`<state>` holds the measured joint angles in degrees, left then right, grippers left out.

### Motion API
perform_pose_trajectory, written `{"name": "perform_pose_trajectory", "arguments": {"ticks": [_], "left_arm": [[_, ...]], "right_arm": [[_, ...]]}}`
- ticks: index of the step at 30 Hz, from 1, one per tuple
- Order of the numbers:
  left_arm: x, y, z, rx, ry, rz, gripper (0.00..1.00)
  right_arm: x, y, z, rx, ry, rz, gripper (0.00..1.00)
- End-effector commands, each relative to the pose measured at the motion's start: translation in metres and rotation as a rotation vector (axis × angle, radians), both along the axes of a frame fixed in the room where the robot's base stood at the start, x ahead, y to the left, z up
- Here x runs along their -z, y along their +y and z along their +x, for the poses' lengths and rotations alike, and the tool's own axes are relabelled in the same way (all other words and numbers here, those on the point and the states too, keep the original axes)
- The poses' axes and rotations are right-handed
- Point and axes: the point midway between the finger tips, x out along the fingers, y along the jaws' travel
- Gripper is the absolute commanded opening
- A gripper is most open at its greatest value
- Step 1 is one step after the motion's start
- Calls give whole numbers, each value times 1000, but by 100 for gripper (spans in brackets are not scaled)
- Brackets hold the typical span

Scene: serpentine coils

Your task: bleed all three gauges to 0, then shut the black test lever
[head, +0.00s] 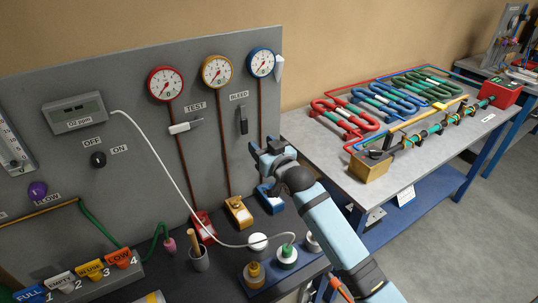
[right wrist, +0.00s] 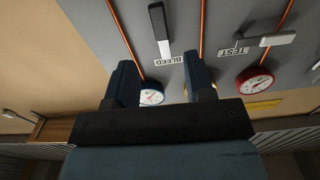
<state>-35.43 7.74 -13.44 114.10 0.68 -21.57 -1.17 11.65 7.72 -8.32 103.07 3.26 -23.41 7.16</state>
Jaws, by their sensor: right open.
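The red gauge (head: 166,83), yellow gauge (head: 217,71) and blue gauge (head: 261,62) sit along the top of the grey panel; their needle readings are too small to tell. The lever at the TEST label (head: 195,105) is light grey (head: 183,127) and lies sideways. The black lever (head: 243,121) hangs under the BLEED label (head: 239,95). My right gripper (head: 262,165) is open and empty, in front of the panel below the blue gauge. The right wrist view shows the black lever (right wrist: 157,22) beyond the fingers and the grey lever (right wrist: 275,39) to the right. My left gripper is not in view.
Red (head: 204,226), yellow (head: 238,212) and blue (head: 270,199) blocks stand at the pipe bottoms. A white hose (head: 165,165) crosses the panel to a bottle (head: 287,256) on the bench. A table (head: 375,190) with coloured coils stands right.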

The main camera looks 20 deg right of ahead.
Motion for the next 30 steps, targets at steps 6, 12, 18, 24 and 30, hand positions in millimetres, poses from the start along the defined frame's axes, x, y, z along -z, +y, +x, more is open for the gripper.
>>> {"name": "perform_pose_trajectory", "arguments": {"ticks": [6, 12, 18, 24, 30], "left_arm": [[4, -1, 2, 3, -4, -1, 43], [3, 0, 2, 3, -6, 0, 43], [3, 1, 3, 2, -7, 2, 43], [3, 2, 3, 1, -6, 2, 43], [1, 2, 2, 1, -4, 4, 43]], "right_arm": [[1, -4, -30, 0, 0, 1, 49], [-1, -5, -36, 0, 0, 0, 49], [-1, -5, -36, 0, 0, 0, 49], [1, -5, -36, 0, 2, 0, 49], [54, 4, -70, -16, 89, -22, 49]]}}
